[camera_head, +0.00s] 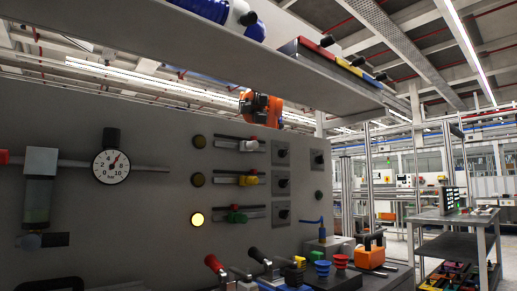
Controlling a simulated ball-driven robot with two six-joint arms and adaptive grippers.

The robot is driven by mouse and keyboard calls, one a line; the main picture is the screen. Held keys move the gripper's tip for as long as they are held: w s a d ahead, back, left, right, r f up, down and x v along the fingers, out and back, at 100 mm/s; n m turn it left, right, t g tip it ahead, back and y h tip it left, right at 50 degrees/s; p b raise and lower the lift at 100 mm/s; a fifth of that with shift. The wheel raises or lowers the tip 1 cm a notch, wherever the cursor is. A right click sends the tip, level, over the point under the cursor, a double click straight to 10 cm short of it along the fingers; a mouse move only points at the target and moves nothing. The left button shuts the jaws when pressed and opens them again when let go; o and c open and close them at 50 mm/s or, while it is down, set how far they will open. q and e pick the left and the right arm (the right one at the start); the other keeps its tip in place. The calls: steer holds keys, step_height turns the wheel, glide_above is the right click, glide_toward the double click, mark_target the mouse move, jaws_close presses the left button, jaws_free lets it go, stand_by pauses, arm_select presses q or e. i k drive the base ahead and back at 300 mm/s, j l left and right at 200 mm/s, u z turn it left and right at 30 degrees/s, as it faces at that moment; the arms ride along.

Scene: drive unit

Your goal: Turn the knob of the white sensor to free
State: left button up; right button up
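The white sensor (249,145) sits on a rail at the top of the grey upright panel, in the upper of three rows. Square plates with dark knobs stand to the right of the rows; the upper knob (282,153) is level with the white sensor. Another knob plate (318,158) is farther right. The yellow sensor (247,180) and green sensor (237,214) sit on rails below. I make out neither of my grippers in this view.
Beside the rows are two dark lamps and a lit yellow lamp (197,219). A pressure gauge (111,167) is at left. A shelf (250,62) overhangs the panel. Levers with red and black knobs (212,262) and an orange item (370,254) stand below.

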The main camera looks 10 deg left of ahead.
mark_target(282, 153)
steer(key=i+l+u, duration=0.15)
steer(key=u, duration=0.2)
steer(key=i+l+u, duration=0.15)
steer(key=l+u, duration=0.2)
steer(key=i+l+u, duration=0.1)
steer(key=u, duration=0.3)
steer(key=l, duration=0.1)
